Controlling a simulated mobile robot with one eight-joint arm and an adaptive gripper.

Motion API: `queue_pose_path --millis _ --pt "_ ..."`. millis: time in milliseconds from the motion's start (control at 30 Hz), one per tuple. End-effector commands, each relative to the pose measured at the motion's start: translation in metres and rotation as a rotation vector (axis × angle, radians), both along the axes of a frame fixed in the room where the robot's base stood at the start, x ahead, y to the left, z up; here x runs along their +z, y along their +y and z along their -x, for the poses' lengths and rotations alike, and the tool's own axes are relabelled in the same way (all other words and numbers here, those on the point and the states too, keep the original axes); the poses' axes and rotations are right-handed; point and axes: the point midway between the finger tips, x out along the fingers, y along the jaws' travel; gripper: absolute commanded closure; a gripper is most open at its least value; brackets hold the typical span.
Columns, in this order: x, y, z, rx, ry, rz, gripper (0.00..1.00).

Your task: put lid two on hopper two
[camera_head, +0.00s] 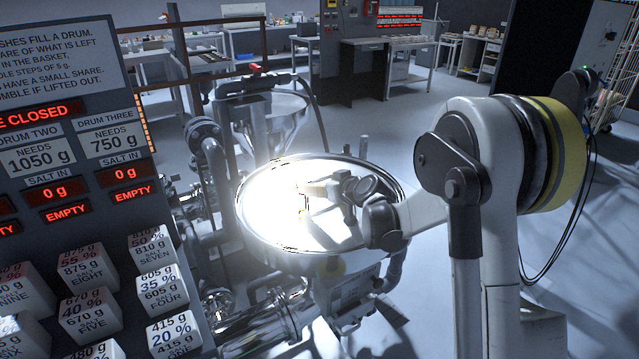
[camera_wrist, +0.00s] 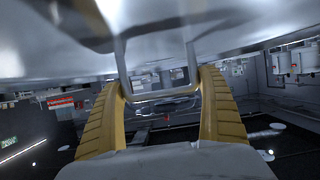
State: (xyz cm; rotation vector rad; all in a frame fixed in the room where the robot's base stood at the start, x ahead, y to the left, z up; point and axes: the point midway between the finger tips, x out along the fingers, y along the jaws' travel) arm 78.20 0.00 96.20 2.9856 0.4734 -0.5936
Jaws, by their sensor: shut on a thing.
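A wide, round, shiny metal disc, which looks like the lid (camera_head: 345,232), lies in the middle of the head view, mostly washed out by glare. My gripper (camera_head: 308,194) is over it, with the arm coming in from the right. In the wrist view the yellow fingers of my gripper (camera_wrist: 160,84) are shut on a metal loop handle (camera_wrist: 121,68) joined to a shiny surface of the lid (camera_wrist: 60,25). Hopper pipework (camera_head: 345,292) shows below the disc. Whether the lid rests on the hopper or hangs above it I cannot tell. No number shows on either.
Another metal hopper (camera_head: 270,108) with a red-tipped fitting stands just behind. A dark panel (camera_head: 80,160) with readouts and several labelled white salt blocks (camera_head: 160,285) fills the left side. Pipes crowd the space between. Open floor (camera_head: 400,125) lies behind and right.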

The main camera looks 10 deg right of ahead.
Motion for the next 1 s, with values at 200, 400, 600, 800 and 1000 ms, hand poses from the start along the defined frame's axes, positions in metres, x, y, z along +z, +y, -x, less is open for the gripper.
queue_pose_path --millis 200,400,600,800,1000 --pt "-0.001 0.0 0.0 0.0 -0.001 0.0 0.0" --pt "-0.001 -0.001 0.002 0.0 0.0 0.0 0.0" --pt "0.01 -0.009 0.027 -0.001 0.0 -0.001 0.0" --pt "0.028 -0.023 0.068 -0.003 -0.001 -0.001 0.0" --pt "0.041 -0.032 0.096 -0.003 -0.001 -0.001 0.0"
